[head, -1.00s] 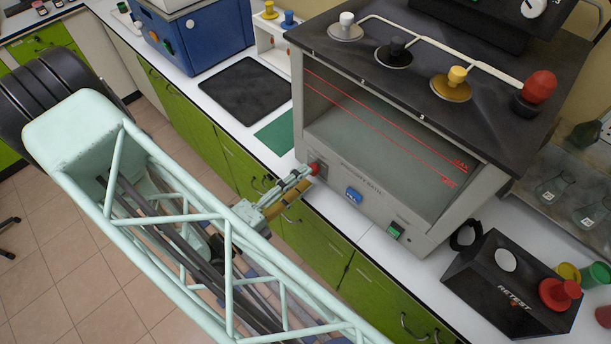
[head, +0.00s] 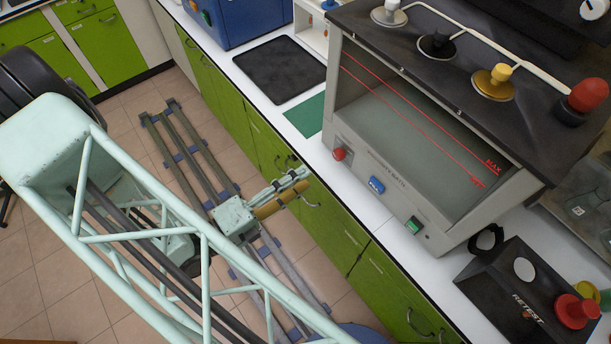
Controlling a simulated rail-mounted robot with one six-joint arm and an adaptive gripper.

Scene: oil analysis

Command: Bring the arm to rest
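My gripper (head: 300,182) hangs in front of the green cabinet fronts, at the end of my pale green lattice arm. Its fingers point up and right, toward the bath (head: 408,192). The tips are apart from the bath's red button (head: 339,154), with a visible gap. I see nothing held, but from this angle I cannot tell whether the fingers are open or shut. The bath is a grey box with a dark top and a front window with red level lines. Below the window are the red button, a blue switch (head: 376,185) and a green switch (head: 414,225).
The white counter (head: 345,207) carries a black mat (head: 279,69), a green mat (head: 306,115), a blue device (head: 235,18) and a black RETEST box (head: 515,305). Green cabinets (head: 330,225) with handles stand below.

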